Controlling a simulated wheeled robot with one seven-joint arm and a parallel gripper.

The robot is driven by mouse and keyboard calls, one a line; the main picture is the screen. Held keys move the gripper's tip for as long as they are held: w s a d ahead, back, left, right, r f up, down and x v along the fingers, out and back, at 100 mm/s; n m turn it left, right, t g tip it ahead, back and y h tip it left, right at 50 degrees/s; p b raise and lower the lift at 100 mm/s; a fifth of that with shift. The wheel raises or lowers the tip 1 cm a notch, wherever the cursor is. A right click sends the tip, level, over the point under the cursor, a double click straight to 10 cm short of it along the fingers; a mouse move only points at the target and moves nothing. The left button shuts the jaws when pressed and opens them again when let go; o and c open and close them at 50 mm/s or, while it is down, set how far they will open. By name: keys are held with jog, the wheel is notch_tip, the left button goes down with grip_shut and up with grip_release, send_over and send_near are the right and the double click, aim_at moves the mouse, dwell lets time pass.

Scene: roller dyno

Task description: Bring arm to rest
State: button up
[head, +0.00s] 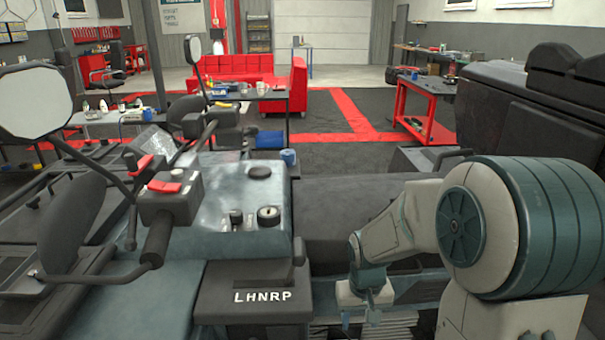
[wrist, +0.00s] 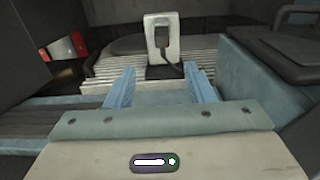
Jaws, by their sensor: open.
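My gripper (wrist: 160,88) shows in the wrist view with its two blue fingers spread apart and nothing between them. In the head view my arm reaches from the right, bent, with the gripper (head: 357,312) low beside the quad bike (head: 225,190). The gripper points down near the footwell, just right of the panel marked LHNRP. In the wrist view a pale upright piece with a slot (wrist: 161,42) stands beyond the fingertips on a ribbed footrest (wrist: 104,68). The gripper appears apart from it.
The bike's handlebar (head: 158,240) and mirror (head: 36,102) rise at the left. Its dark seat (head: 350,205) lies behind my arm. A red tool cart (head: 430,100), a red sofa (head: 240,72) and tables stand farther back. Dark floor with red stripes lies open between them.

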jog(key=s+r+t+p, duration=0.2)
jog(key=s+r+p, duration=0.2)
jog(key=s+r, duration=0.9)
notch_tip(320, 180, up, 4)
jog(key=shift+s+a+f+t+p, duration=0.15)
jog(key=shift+a+f+t+p, duration=0.1)
jog(key=shift+t+p, duration=0.1)
